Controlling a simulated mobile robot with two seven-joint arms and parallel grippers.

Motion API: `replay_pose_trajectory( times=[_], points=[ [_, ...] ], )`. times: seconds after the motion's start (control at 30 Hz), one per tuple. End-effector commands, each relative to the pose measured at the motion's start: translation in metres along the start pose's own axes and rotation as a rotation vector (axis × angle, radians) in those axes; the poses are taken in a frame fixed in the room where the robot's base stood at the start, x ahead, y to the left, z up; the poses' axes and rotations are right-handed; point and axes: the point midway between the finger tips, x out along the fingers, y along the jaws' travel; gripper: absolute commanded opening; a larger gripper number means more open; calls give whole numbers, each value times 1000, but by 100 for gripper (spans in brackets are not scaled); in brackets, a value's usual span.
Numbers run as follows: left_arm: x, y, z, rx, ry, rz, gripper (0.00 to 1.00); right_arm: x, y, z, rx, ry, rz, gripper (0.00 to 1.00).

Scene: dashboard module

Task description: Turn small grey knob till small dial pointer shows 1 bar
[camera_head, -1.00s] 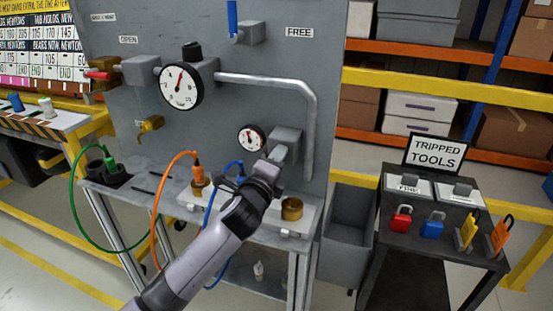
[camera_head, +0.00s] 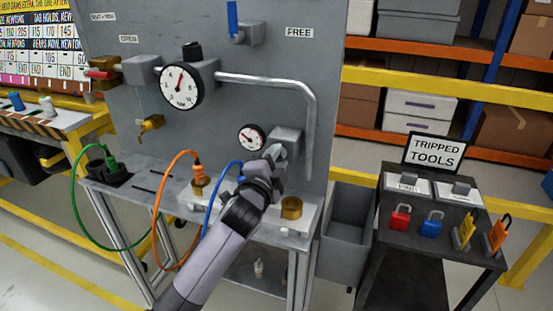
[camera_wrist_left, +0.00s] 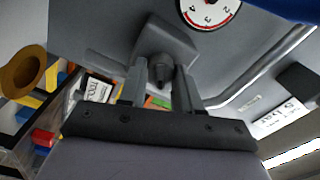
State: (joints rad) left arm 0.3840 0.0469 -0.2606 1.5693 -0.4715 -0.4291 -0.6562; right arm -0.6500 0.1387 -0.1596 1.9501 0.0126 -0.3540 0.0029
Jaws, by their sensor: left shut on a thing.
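The small grey knob sits on the grey valve block (camera_head: 287,138) on the panel. The knob (camera_wrist_left: 160,70) shows in the left wrist view between the two fingers, against the block. My left gripper (camera_head: 277,157) is shut on it and hides most of it in the head view. The small dial (camera_head: 251,138) is just left of the block, white-faced with a dark pointer that seems to lean to the upper left; the exact reading is too small to tell. The left wrist view shows only part of this dial (camera_wrist_left: 208,10), with 2, 3, 4 and a red arc. My right gripper is out of view.
A larger dial (camera_head: 181,86) and a bent grey pipe (camera_head: 313,110) are on the panel above. A grey bin (camera_head: 345,235) and black tool stand (camera_head: 430,255) are to the right.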

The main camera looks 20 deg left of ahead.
Motion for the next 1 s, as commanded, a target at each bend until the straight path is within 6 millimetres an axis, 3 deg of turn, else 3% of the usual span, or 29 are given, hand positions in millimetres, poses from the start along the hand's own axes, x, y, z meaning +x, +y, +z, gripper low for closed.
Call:
replay_pose_trajectory(
  times=[0.47,0.5,0.53,1.0],
  points=[
    [0,2,0,-12,0,4,2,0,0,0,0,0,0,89],
    [0,2,0,-11,0,4,46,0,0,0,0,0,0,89],
    [0,2,0,-11,0,4,56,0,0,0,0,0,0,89],
    [-9,1,0,-10,-1,2,58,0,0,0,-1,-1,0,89]
  ],
)
